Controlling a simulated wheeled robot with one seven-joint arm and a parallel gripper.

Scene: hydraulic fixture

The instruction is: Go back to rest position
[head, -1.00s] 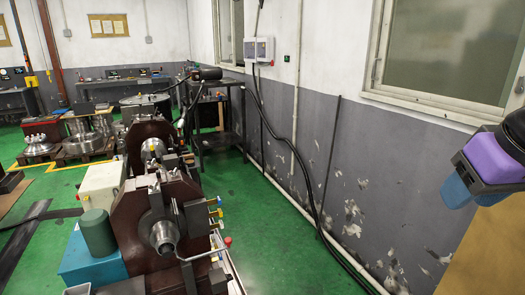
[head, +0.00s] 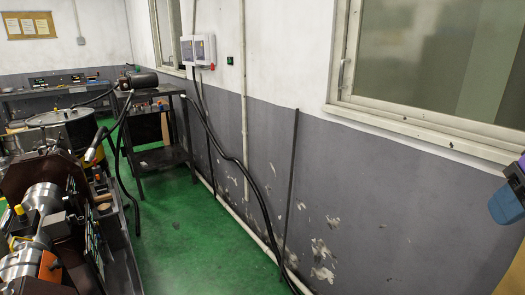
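My gripper does not show in the head view, and no part of my arm can be made out for sure. The hydraulic fixture machine (head: 45,232) stands at the lower left, with a dark red-brown body and bright metal cylinders. The left and bottom picture edges cut it off.
Green floor (head: 178,235) lies free between the machine and the grey-and-white wall. A black hose and pale pipe run along the wall. A dark shelf stand (head: 160,158) and a drum (head: 72,135) stand behind. A blue box-like thing (head: 505,205) juts in at right.

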